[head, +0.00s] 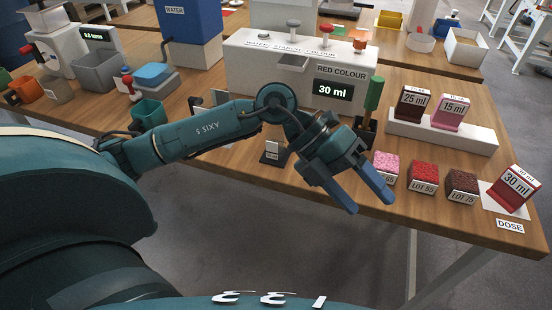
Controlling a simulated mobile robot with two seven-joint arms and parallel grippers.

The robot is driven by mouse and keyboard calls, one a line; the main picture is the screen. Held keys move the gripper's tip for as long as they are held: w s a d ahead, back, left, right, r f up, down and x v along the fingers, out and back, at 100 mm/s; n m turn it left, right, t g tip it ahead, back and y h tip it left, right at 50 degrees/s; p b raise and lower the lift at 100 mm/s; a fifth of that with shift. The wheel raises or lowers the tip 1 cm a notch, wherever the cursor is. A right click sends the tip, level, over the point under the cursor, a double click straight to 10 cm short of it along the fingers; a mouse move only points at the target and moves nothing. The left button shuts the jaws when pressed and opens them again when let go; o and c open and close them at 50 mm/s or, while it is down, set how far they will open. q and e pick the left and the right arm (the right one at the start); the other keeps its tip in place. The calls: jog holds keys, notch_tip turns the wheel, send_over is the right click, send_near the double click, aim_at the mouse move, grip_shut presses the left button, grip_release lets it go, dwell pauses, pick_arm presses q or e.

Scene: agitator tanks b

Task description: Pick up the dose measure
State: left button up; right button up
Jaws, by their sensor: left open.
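My right gripper is out of view.
Several small textured blocks with LOT labels, one pink (386,163), one red (424,173) and one dark (462,183), line the front edge between my left gripper and the 30 ml measure. A white dispenser (297,75) displays RED COLOUR 30 ml. A green-handled tool (374,93) stands beside it.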

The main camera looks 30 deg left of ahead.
pick_arm(q)
jog(key=w+a+f+n+t+y+b, duration=0.1)
jog(key=w+a+y, duration=0.25)
jog(key=a, duration=0.25)
jog(key=w+a+f+t+y+b, duration=0.1)
jog(key=w+a+t+y, duration=0.1)
jog(key=a+y, duration=0.25)
jog(key=n+t+y, duration=0.2)
jog(key=n+y, duration=0.1)
jog(key=y, duration=0.1)
send_near(277, 139)
jog(key=f, duration=0.2)
jog(key=d+f, duration=0.1)
jog(key=shift+w, duration=0.3)
jog(key=x, duration=0.5)
jog(key=shift+a+f+p, duration=0.15)
jog(key=shift+a+p, duration=0.2)
jog(key=shift+p, duration=0.05)
jog(key=shift+w+f, duration=0.15)
jog(key=shift+f, duration=0.1)
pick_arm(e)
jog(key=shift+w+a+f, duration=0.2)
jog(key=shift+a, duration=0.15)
pick_arm(q)
jog(key=shift+c, duration=0.4)
jog(key=c, duration=1)
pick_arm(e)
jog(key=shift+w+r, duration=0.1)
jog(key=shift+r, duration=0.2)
